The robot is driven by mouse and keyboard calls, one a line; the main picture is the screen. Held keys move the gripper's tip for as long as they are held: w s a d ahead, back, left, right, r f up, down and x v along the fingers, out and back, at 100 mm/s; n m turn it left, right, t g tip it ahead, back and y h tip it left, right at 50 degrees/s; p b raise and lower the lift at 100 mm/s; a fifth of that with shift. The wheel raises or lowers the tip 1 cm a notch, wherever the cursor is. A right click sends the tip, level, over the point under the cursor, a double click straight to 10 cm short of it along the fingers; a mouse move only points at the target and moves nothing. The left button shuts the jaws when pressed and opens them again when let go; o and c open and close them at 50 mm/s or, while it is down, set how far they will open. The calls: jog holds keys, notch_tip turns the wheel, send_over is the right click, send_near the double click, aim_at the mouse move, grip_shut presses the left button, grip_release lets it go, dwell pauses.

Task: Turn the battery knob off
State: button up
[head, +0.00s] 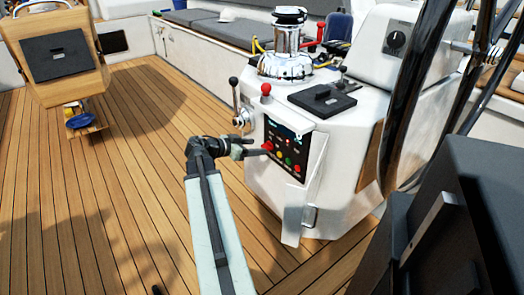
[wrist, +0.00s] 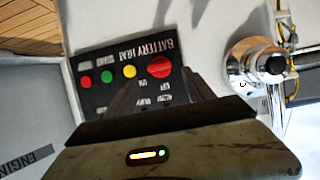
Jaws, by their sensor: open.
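The red battery knob (head: 267,146) sits on a black panel (head: 273,128) on the side of the white console. In the wrist view the knob (wrist: 159,67) shows upside down at the BATTERY end of the panel, with ON and OFF lettering near it. My gripper (head: 260,148) is at the panel in the head view. In the wrist view my gripper (wrist: 158,82) is open, with one finger on each side of the knob. I cannot tell whether the fingers touch it. Yellow (wrist: 129,71), green (wrist: 107,76) and red (wrist: 86,81) buttons sit beside it.
A chrome lever (head: 240,112) stands left of the panel; its round base (wrist: 262,62) shows in the wrist view. The teak deck (head: 130,180) is open at left.

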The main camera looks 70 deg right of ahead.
aim_at(266, 146)
jog(key=b+x, duration=0.1)
jog(key=x, duration=0.3)
jog(key=c, duration=1.3)
jog(key=shift+d, duration=0.1)
grip_shut()
